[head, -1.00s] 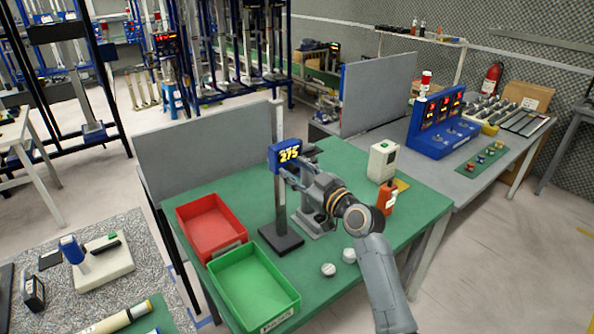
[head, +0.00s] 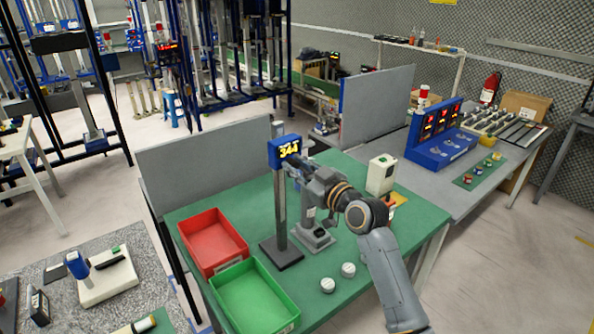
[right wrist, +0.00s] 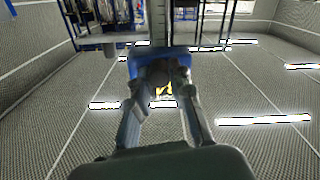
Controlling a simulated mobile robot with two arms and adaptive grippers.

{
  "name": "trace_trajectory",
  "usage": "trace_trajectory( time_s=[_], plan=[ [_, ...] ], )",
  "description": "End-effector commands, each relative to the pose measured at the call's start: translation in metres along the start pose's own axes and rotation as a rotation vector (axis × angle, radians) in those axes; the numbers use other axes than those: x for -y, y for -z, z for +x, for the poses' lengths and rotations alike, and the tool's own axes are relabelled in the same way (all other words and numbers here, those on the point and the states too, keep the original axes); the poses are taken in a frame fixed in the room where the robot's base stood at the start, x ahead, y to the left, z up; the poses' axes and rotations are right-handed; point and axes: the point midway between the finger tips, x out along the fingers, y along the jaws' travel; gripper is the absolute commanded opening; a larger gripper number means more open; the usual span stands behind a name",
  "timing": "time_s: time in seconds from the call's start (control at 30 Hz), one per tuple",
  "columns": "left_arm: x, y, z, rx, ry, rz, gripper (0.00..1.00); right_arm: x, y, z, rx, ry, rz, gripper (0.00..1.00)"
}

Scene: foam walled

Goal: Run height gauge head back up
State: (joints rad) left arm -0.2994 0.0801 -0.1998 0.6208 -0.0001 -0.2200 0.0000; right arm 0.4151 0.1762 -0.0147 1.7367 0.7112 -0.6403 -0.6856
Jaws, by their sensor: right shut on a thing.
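The height gauge stands on the green table with a dark base (head: 281,252) and an upright grey column (head: 279,215). Its blue head (head: 285,151) sits high on the column, and its yellow display reads 344. My right gripper (head: 294,169) is at the head's right side, shut on the head. In the right wrist view the blue head (right wrist: 182,54) is straight ahead, with a finger on each side of a dark part (right wrist: 160,76) at its front. That part is dim and its exact shape is unclear. My left gripper is not in view.
A red bin (head: 184,239) and a green bin (head: 222,300) lie left of the gauge. Two white round pieces (head: 328,285) lie in front. A grey fixture (head: 314,238) stands under my arm, and a white box device (head: 381,174) is behind right. A grey panel (head: 195,170) borders the back.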

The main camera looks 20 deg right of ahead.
Motion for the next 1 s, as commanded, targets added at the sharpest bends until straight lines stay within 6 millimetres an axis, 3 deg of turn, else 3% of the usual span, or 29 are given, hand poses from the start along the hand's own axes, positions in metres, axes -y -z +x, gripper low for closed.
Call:
trace_trajectory(
  time_s=[0.13, 0.17, 0.27, 0.67, 1.0],
  plan=[
    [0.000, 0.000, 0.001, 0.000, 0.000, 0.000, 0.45, -0.001, 0.003, 0.000, -0.009, -0.004, 0.000, 0.00],
    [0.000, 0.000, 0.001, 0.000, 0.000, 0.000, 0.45, -0.001, 0.003, 0.000, -0.009, -0.004, 0.000, 0.27],
    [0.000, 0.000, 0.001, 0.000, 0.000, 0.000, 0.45, -0.001, 0.002, 0.000, -0.007, -0.003, 0.000, 0.45],
    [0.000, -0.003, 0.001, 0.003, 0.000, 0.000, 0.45, -0.001, -0.001, -0.008, -0.001, -0.002, -0.002, 0.45],
    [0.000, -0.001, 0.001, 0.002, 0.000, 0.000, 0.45, 0.000, -0.002, -0.076, 0.000, -0.002, -0.004, 0.45]
  ],
)
